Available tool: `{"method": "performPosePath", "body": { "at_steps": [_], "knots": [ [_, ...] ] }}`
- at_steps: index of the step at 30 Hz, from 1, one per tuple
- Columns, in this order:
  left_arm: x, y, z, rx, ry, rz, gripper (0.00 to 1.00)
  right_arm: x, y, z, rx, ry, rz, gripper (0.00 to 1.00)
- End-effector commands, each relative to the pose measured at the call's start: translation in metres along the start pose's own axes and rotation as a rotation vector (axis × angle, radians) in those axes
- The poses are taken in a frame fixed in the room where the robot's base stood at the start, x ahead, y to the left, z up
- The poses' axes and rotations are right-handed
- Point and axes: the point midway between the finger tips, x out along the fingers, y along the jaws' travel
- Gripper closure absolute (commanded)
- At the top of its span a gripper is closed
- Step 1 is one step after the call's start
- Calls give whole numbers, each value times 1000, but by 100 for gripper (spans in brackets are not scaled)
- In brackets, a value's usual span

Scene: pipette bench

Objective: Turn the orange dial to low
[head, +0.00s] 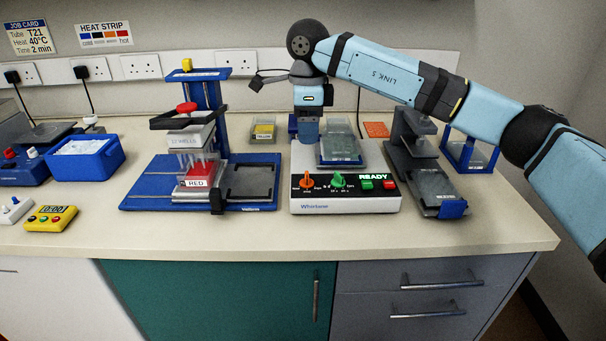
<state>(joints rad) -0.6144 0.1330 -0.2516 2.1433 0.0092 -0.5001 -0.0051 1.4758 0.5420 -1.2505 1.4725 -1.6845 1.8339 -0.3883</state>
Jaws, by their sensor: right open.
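The orange dial (306,181) is on the left of the sloped black front panel of the white Whirlwise machine (345,206). Its small markings are too small to read, so I cannot tell its setting. A green dial (338,181) sits to its right, then a lit READY display (373,177) with a green and a red button below. My right gripper (308,134) points down over the back left of the machine, behind the orange dial and apart from it. It is open and seems empty; its fingers overlap in this view. My left gripper is out of view.
A clear-lidded plate (340,149) sits on the machine, right of my gripper. A blue stand (150,190) with a pipetting head and red tray is on the left. A dark grey device (432,180) stands close on the right. The bench front (330,237) is clear.

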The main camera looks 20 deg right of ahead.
Motion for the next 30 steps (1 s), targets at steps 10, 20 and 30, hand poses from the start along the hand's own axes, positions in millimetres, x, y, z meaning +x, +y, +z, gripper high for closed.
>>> {"method": "performPosePath", "body": {
  "at_steps": [10,20,30],
  "knots": [
    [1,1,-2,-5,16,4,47,76,1,0,0,-2,4,40],
    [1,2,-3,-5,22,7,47,111,1,1,0,-3,2,40],
    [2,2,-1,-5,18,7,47,113,0,1,0,-3,1,47]
  ]
}}
